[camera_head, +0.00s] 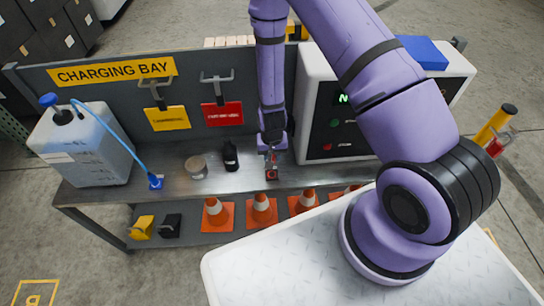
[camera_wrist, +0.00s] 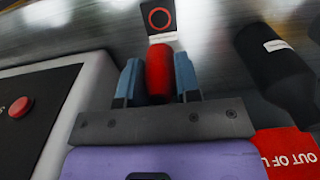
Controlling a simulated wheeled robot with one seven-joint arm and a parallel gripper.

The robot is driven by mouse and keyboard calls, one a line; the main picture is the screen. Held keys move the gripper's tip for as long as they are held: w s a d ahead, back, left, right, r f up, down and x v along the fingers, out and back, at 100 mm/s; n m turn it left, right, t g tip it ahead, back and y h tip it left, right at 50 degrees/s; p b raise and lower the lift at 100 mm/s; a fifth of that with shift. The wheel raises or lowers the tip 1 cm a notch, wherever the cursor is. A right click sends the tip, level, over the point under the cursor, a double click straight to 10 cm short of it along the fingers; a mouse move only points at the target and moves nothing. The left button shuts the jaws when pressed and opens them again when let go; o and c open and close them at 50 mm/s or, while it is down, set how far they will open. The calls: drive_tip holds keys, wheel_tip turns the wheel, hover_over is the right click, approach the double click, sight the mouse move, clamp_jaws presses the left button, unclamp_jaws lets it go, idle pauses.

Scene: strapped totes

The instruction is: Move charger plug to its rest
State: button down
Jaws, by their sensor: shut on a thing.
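My gripper (camera_wrist: 160,78) is shut on a red rounded piece, taken to be the charger plug (camera_wrist: 158,72), held between the two blue fingers in the wrist view. In the head view my gripper (camera_head: 272,152) is low over the bench, in front of the charger cabinet's left side. Just beyond the plug in the wrist view is a dark plate with a red ring (camera_wrist: 160,20) and a small white label. The plate also shows on the bench in the head view (camera_head: 272,175). I cannot tell whether the plug touches the bench. No separate rest is clearly identifiable.
A black bottle (camera_head: 230,156) stands close left of my gripper, with a round tin (camera_head: 196,167) further left. The white cabinet (camera_head: 312,90) stands close on the right. A blue-capped jug (camera_head: 80,150) is at the bench's left end. Orange cones (camera_head: 262,210) stand on the lower shelf.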

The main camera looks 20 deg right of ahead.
drive_tip(key=shift+s+f, duration=0.2)
drive_tip(key=shift+a, duration=0.1)
drive_tip(key=shift+f, duration=0.1)
drive_tip(key=shift+f, duration=2.75)
drive_tip(key=shift+f, duration=0.6)
idle(0.3)
drive_tip(key=c, duration=0.7)
unclamp_jaws()
drive_tip(key=shift+c, duration=0.2)
wheel_tip(320, 180, up, 11)
drive_tip(key=shift+f, duration=0.1)
